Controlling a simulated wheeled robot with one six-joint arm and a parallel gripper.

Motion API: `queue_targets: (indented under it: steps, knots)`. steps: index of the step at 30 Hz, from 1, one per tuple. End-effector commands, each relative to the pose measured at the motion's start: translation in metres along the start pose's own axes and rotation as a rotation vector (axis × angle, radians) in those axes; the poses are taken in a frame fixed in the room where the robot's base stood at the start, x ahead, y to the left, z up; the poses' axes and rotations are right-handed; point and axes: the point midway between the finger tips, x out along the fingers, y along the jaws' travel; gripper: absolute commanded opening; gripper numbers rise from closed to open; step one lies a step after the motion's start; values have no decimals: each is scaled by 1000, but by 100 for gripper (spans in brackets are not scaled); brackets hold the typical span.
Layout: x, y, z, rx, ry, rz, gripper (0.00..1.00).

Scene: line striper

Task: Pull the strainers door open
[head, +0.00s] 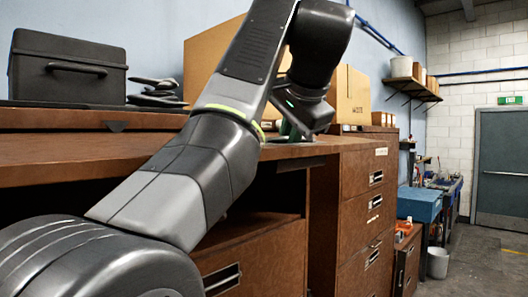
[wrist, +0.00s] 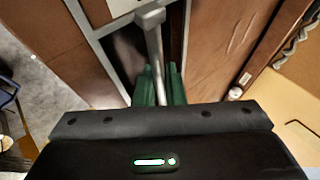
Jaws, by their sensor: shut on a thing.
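My gripper (wrist: 160,80) shows in the wrist view with its two green fingers shut on a grey bar handle (wrist: 154,42). The handle's bracket meets a grey frame at the top of that view. A white label shows beside it at the top edge, but I cannot read it. A dark gap lies behind the handle between brown panels. I cannot tell which panel is the strainers door, or how far it stands open. In the head view my arm hides the handle, and only a bit of green finger shows by the countertop.
A brown cabinet with labelled drawers (head: 368,215) stands right of my arm in the head view. A black case (head: 66,70) and cardboard boxes (head: 352,96) sit on top. A blue bench (head: 420,204) and a white bucket (head: 438,263) are further right. Floor at right is open.

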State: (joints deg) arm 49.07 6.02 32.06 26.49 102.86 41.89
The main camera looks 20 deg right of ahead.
Motion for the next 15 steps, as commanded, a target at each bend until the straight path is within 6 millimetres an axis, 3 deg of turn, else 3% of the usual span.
queue_targets:
  steps: [15]
  knots:
    - [-3,-11,-3,-17,-2,37,0]
